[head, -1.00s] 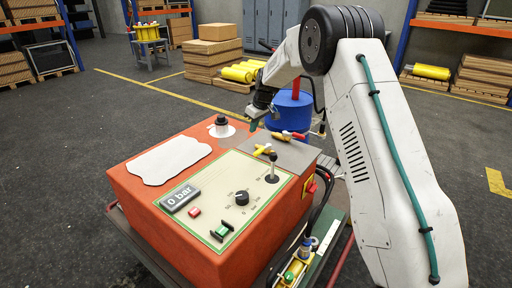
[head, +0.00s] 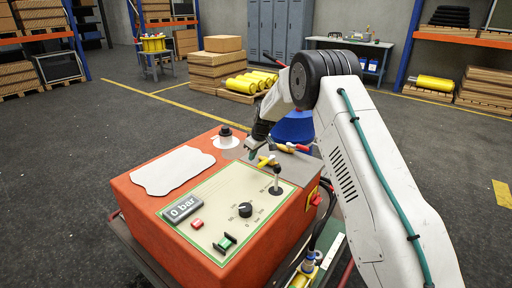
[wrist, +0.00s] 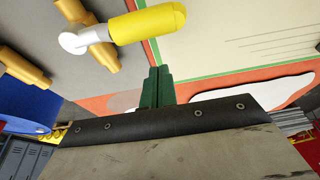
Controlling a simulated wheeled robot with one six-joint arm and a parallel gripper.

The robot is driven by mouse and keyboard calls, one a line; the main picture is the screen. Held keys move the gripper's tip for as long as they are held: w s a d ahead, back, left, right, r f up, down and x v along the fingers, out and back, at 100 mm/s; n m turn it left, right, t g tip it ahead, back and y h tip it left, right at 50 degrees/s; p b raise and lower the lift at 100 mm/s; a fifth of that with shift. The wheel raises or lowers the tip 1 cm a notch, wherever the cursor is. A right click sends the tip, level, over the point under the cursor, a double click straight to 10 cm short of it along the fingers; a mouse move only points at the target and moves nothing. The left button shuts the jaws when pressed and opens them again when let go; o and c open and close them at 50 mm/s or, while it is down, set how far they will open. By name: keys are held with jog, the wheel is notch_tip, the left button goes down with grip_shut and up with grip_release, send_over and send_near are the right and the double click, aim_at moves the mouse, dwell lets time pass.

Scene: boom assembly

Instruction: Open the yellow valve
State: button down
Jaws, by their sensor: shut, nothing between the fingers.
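The yellow valve (head: 267,160) sits on the grey plate at the back of the orange control box. In the wrist view its yellow handle (wrist: 148,22) lies at the top, on a brass body with a light round hub. My gripper (head: 251,154) is just left of the valve in the head view, pointing down. In the wrist view its green fingertips (wrist: 157,86) are together with nothing between them. A gap shows between them and the handle; I cannot tell their height difference.
The orange control box (head: 150,205) carries a panel with a lever (head: 276,180), a black knob (head: 245,209) and a "0 bar" display (head: 182,208). A red-handled valve (head: 299,147) is close behind the yellow one. A black knob on a white base (head: 226,138) stands to the left.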

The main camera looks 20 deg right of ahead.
aim_at(266, 162)
jog(key=shift+f, duration=0.55)
jog(key=shift+s+d+r, duration=0.25)
jog(key=shift+s+d, duration=0.25)
jog(key=shift+s, duration=0.25)
jog(key=shift+s+d+r, duration=0.2)
jog(key=shift+s+d, duration=0.3)
jog(key=shift+s, duration=0.25)
jog(key=shift+s+a, duration=0.1)
